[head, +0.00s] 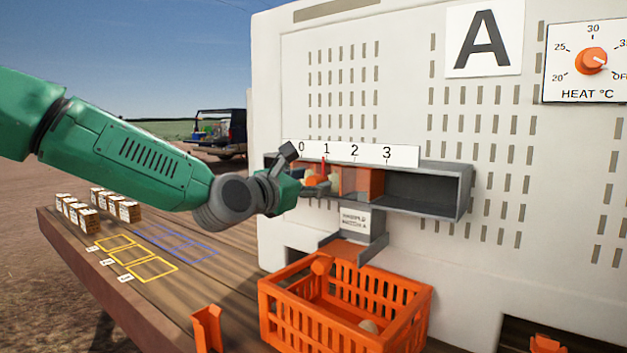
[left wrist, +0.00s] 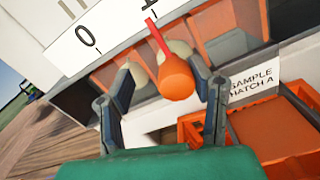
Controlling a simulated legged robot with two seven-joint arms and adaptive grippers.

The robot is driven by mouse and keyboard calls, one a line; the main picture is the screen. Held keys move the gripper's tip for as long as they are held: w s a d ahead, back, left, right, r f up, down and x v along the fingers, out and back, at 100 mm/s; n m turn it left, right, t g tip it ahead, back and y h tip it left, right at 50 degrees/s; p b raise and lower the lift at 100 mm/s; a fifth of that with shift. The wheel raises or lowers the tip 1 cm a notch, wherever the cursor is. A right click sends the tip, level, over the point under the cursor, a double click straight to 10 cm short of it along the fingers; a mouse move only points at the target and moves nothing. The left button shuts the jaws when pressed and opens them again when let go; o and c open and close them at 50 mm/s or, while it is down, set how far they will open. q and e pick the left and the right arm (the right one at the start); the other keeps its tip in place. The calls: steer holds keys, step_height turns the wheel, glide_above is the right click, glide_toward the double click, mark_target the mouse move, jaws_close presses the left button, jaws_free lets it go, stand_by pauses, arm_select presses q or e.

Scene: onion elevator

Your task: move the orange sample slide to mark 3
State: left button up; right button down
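The orange sample slide (head: 362,181) sits in a dark grey channel (head: 425,188) under a white scale strip (head: 404,155) marked 0 to 3. Its red pointer (head: 323,168) stands about at mark 1. Its round orange knob (left wrist: 177,78) faces outward in the left wrist view. My left gripper (head: 297,172) is at the knob. In the left wrist view my left gripper (left wrist: 166,88) has its fingers open, one on each side of the knob, with gaps showing. Pale round items (left wrist: 136,73) show behind the knob. My right gripper is not in view.
The channel right of the slide, below mark 3, is empty. A sample hatch (head: 355,217) is below, above an orange crate (head: 398,325). Small boxes (head: 88,219) and yellow outlines (head: 130,256) lie on the wooden deck (head: 190,300). A heat dial (head: 591,61) is upper right.

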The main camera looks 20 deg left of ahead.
arm_select(q)
steer(key=shift+a, duration=0.45)
steer(key=shift+c, duration=1.1)
steer(key=shift+d, duration=0.2)
steer(key=c, duration=0.8)
steer(key=shift+s+d+r, duration=0.15)
steer(key=shift+d+r, duration=0.05)
steer(key=shift+d, duration=0.3)
steer(key=shift+s+d+r, duration=0.1)
steer(key=shift+d+r, duration=0.05)
steer(key=shift+d, duration=0.35)
jaws_close()
steer(key=shift+d+b, duration=0.35)
steer(key=shift+d, duration=0.1)
steer(key=shift+w+a, duration=0.1)
steer(key=shift+a, duration=0.3)
steer(key=o, duration=1)
jaws_free()
steer(key=shift+s+d+f, duration=0.2)
steer(key=shift+s+d, duration=0.05)
steer(key=shift+d, duration=0.15)
steer(key=v, duration=1.1)
steer(key=shift+s+a, duration=0.15)
steer(key=shift+s, duration=0.25)
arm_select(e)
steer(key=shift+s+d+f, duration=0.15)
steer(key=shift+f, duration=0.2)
arm_select(q)
steer(key=shift+r, duration=0.1)
